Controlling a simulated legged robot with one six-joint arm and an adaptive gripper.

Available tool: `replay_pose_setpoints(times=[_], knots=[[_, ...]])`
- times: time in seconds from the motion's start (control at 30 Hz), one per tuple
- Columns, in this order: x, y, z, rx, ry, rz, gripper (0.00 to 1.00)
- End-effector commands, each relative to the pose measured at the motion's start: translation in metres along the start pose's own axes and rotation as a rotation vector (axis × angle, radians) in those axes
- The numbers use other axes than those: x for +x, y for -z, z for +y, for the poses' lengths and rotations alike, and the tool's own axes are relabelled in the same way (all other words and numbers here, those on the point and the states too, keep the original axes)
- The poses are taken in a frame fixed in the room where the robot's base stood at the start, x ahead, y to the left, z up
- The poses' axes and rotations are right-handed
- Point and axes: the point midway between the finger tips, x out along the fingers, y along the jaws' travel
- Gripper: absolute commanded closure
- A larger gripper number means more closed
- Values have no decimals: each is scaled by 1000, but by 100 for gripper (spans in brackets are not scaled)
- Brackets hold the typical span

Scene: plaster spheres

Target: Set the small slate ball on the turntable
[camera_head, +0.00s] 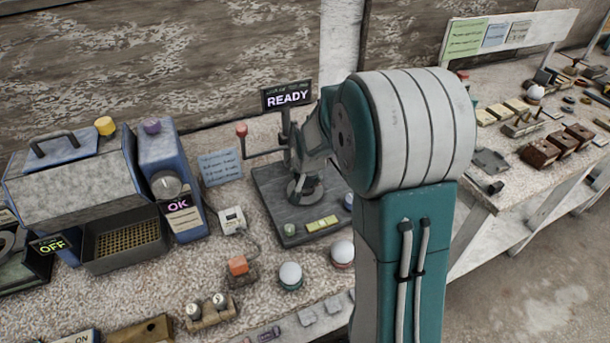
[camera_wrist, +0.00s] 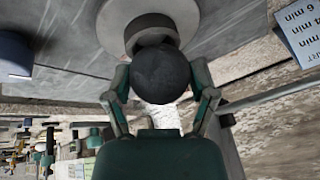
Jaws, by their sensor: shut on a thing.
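The small slate ball (camera_wrist: 161,72) is dark grey and round, held between the two fingers of my gripper (camera_wrist: 161,84) in the wrist view. The turntable (camera_wrist: 116,28) is a pale round disc with a raised centre, directly beyond the ball in that view. The ball overlaps its near edge in the picture; whether they touch I cannot tell. In the head view my gripper (camera_head: 305,165) is over the dark base plate by the READY sign. The turntable (camera_head: 305,192) is partly covered there by my gripper, and the ball is not clearly visible.
The READY sign (camera_head: 287,95) and a red-knobbed lever (camera_head: 242,131) stand close to my gripper. A blue machine (camera_head: 172,180) is at the left. Two pale spheres (camera_head: 290,274) (camera_head: 342,252) sit in front. My arm hides part of the bench.

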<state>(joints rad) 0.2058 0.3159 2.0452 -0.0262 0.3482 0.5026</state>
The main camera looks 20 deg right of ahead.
Motion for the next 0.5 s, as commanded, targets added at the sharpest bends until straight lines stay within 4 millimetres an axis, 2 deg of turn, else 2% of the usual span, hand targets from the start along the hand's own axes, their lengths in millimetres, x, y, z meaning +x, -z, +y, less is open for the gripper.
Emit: replay_pose_setpoints(times=[0.5], knots=[[8,-3,2,0,0,0,87]])
